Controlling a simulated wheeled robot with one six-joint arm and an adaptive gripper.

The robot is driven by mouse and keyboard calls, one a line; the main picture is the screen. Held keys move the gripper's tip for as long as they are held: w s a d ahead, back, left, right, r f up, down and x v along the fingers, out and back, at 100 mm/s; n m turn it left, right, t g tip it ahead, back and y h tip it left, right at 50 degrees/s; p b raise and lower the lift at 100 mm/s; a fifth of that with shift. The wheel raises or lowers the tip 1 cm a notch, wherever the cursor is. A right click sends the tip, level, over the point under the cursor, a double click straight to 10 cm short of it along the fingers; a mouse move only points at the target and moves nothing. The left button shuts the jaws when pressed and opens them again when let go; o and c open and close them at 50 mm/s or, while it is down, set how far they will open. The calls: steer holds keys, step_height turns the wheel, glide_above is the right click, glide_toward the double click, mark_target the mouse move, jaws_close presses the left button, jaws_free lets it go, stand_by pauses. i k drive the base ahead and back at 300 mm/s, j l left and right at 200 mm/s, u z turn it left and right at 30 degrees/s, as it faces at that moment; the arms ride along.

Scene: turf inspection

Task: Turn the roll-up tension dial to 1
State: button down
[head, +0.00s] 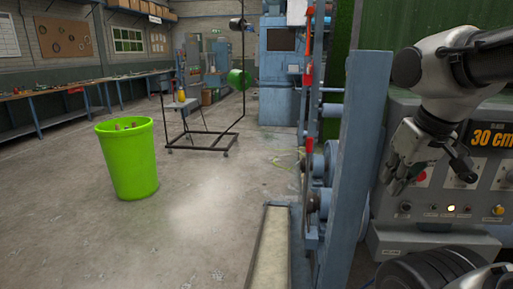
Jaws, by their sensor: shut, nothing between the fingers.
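The grey control panel (385,215) stands at the right of the head view, with an orange "30 cm" display (490,138). Below the display are white dial plates; one dial (504,176) shows near the right edge, and another plate (452,182) is partly covered by a dark part of my arm. The labels are too small to read, so I cannot tell which is the roll-up tension dial or where it points. My gripper (396,184) hangs in front of the panel's left part, shut and empty. It hides some of the panel face.
A red button (421,177), a lit lamp (451,209) and a yellow button (498,210) sit on the panel. A blue upright post (352,170) stands just left of it. A green bin (128,165) and open concrete floor lie farther left.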

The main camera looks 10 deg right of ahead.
mark_target(470, 177)
steer(key=z, duration=1.35)
